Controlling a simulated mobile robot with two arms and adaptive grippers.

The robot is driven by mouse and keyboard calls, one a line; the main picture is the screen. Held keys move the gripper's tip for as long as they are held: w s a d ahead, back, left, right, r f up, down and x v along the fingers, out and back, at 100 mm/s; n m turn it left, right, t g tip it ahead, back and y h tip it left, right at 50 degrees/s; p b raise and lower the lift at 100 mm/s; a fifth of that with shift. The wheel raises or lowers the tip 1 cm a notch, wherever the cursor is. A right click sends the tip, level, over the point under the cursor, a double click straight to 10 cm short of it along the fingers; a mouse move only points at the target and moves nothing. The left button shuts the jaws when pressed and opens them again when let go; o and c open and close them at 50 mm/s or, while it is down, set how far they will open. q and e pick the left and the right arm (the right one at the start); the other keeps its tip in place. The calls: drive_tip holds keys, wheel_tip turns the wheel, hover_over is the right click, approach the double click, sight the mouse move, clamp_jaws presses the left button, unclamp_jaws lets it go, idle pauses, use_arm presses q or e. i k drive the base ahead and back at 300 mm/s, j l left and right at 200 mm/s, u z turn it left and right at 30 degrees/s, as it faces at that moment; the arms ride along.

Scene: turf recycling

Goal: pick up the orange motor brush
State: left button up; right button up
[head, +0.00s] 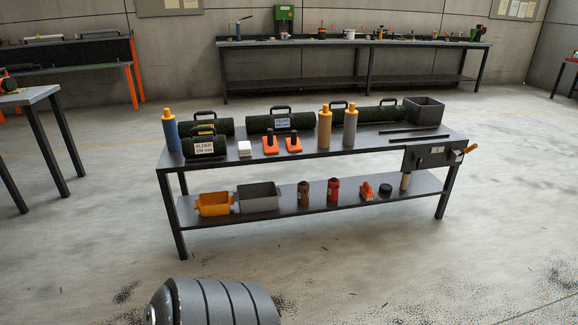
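Two small orange tools with dark upright handles stand side by side on the table top, a left one (270,145) and a right one (293,144). A small orange-red object (367,192) also lies on the lower shelf. All are too small to tell which is the orange motor brush. Neither of my grippers is in view. A grey ribbed arm part of mine shows at the bottom edge, well in front of the table.
The dark table (315,151) holds rolls of turf, cylinders and a grey bin (424,110). Its lower shelf (288,209) carries an orange tray (214,204), a grey tray (258,197) and small containers. Another bench (55,95) stands left. The floor in front is clear.

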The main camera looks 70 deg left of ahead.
sight(366, 190)
drive_tip(key=u, duration=1.6)
